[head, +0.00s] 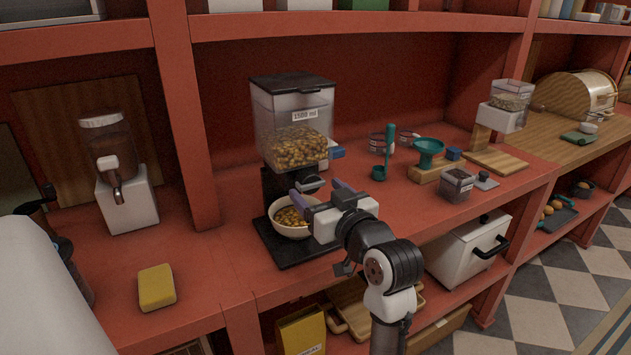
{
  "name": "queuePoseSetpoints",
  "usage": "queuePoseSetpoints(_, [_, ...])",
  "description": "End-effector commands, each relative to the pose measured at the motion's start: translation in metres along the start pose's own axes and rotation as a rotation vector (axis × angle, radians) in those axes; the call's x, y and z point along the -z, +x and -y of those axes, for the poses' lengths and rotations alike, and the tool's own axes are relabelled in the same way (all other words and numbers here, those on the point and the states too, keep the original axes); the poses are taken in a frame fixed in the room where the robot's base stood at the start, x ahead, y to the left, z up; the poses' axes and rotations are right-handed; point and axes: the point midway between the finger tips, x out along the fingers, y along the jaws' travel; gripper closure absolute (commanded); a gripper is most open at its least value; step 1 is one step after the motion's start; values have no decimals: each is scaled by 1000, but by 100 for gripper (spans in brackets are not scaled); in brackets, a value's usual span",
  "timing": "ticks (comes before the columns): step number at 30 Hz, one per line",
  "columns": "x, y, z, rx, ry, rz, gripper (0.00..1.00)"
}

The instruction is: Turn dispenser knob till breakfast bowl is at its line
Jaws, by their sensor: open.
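The dispenser (292,112) has a clear hopper partly filled with brown cereal and a label reading 1100 ml. The breakfast bowl (279,231) is cream-coloured and stands on the dispenser's black base under the spout. Cereal lies in the bowl; I cannot make out its line.
Right of the cereal dispenser are a green scoop (379,172), a green funnel (428,152) on a wooden stand and a small clear canister (457,186). A red upright (187,120) stands left of the dispenser.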

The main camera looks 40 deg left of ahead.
Motion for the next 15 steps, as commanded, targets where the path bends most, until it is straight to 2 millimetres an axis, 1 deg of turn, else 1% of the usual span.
queuePoseSetpoints(1, [2,7,0,2,1,1,27])
queuePoseSetpoints(3, [1,13,0,1,1,1,27])
queuePoseSetpoints(6, [0,19,0,0,1,0,27])
queuePoseSetpoints(15, [0,21,0,-1,0,0,27])
